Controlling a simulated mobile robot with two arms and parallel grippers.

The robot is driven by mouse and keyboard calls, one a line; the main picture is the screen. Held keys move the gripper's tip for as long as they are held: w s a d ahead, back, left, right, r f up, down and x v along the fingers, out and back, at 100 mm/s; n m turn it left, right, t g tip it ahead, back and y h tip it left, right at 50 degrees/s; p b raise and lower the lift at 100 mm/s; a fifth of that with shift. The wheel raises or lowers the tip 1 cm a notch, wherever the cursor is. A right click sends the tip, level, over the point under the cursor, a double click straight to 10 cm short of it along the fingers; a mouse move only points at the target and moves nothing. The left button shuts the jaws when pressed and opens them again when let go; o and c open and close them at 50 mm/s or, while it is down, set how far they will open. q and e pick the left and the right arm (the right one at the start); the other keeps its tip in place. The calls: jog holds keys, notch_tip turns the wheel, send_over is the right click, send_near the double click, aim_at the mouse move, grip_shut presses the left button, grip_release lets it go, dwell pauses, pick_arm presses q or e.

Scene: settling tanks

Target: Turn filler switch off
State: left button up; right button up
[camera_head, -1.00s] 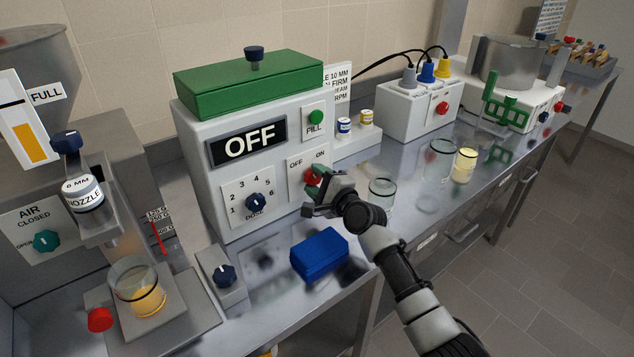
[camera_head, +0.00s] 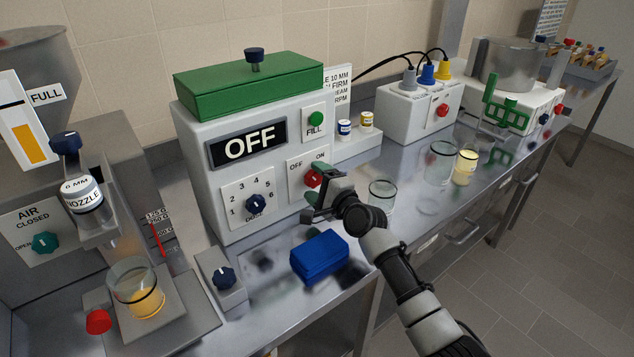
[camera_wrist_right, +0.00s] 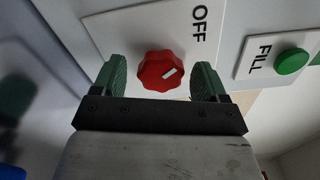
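The filler (camera_head: 205,175) is a grey box with a green lid and a display (camera_head: 247,144) that reads OFF. Its red filler switch (camera_head: 312,178) sits on the front under the OFF and ON labels. In the right wrist view the red knob (camera_wrist_right: 161,71) has a white mark that slants up and right, toward the OFF label's side; ON is hidden there. My right gripper (camera_head: 318,205) is open, just in front of the switch. In the wrist view its green fingers (camera_wrist_right: 161,82) stand on either side of the knob, with gaps. My left gripper is not in view.
A numbered dose dial (camera_head: 256,203) and a green FILL button (camera_head: 316,118) are close by on the same front. A blue block (camera_head: 319,256) lies on the bench below my gripper. A glass beaker (camera_head: 381,196) stands just right of my wrist.

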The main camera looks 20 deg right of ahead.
jog(key=shift+s, duration=0.1)
jog(key=v, duration=1)
jog(key=shift+s, duration=0.3)
jog(key=shift+d, duration=0.15)
